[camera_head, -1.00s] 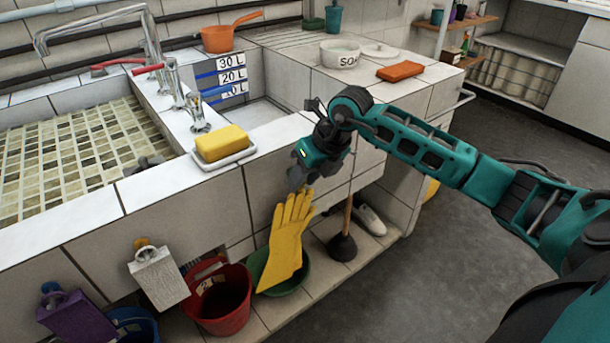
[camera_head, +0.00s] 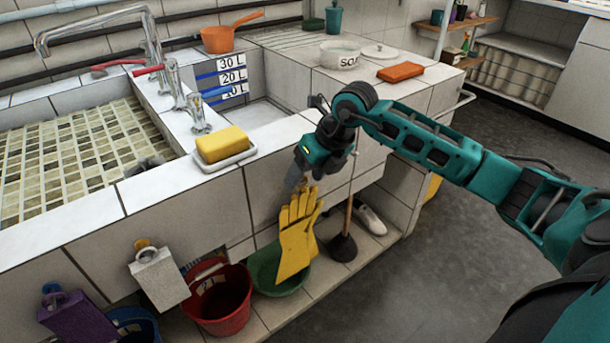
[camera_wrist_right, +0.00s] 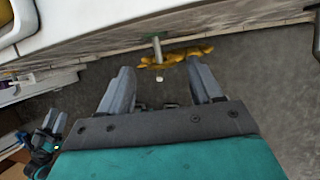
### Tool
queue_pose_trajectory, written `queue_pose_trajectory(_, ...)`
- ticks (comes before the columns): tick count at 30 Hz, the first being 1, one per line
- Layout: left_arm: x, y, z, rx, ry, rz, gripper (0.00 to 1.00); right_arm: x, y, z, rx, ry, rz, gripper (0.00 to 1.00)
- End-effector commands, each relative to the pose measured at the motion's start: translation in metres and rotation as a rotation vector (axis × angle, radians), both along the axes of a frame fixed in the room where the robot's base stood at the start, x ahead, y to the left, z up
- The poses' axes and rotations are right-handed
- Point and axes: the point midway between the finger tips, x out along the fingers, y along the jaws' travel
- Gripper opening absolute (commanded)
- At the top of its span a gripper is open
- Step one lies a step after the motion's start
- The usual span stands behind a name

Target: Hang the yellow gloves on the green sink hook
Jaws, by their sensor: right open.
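The yellow glove (camera_head: 297,238) hangs in front of the sink's tiled front wall, fingers up and cuff down, slightly tilted. My right gripper (camera_head: 297,184) is just above its fingertips in the head view. In the right wrist view my right gripper (camera_wrist_right: 162,80) is open, its two grey fingers apart with nothing between them. Beyond them, the glove (camera_wrist_right: 178,56) lies around or beneath a thin peg (camera_wrist_right: 157,48) on the wall. Only one glove is distinguishable.
A green basin (camera_head: 270,283) and a red bucket (camera_head: 220,305) stand below the glove. A plunger (camera_head: 343,246) stands to the right. A white item (camera_head: 160,279) and a purple item (camera_head: 77,317) hang at left. A yellow sponge (camera_head: 221,143) lies on the sink edge.

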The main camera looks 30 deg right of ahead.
Motion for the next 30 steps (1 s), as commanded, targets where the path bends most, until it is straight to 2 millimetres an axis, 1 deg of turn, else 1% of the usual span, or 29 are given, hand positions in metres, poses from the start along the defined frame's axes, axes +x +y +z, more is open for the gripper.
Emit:
queue_pose_trajectory(1,0.000,0.000,0.004,0.000,0.000,0.000,0.43,-0.003,-0.003,0.011,-0.003,-0.002,0.000,0.64)
queue_pose_trajectory(9,0.000,-0.001,0.016,-0.005,0.000,0.003,0.43,-0.026,-0.017,0.066,-0.005,-0.002,0.000,0.64)
queue_pose_trajectory(12,0.000,-0.002,0.019,-0.009,0.000,0.006,0.43,-0.032,-0.021,0.083,-0.004,-0.002,-0.001,0.64)
queue_pose_trajectory(15,0.000,-0.002,0.021,-0.010,0.000,0.007,0.43,-0.038,-0.024,0.094,-0.003,-0.001,0.000,0.64)
queue_pose_trajectory(19,0.000,-0.002,0.022,-0.010,0.000,0.007,0.43,-0.041,-0.026,0.103,-0.002,-0.001,-0.001,0.64)
queue_pose_trajectory(26,0.000,-0.002,0.022,-0.010,0.000,0.007,0.43,-0.043,-0.025,0.105,0.002,0.000,0.001,0.64)
queue_pose_trajectory(29,0.000,-0.002,0.022,-0.009,0.001,0.006,0.43,-0.044,-0.014,0.100,0.043,0.003,0.021,0.64)
queue_pose_trajectory(30,0.000,-0.002,0.022,-0.009,0.000,0.006,0.43,-0.045,-0.003,0.096,0.086,0.006,0.041,0.64)
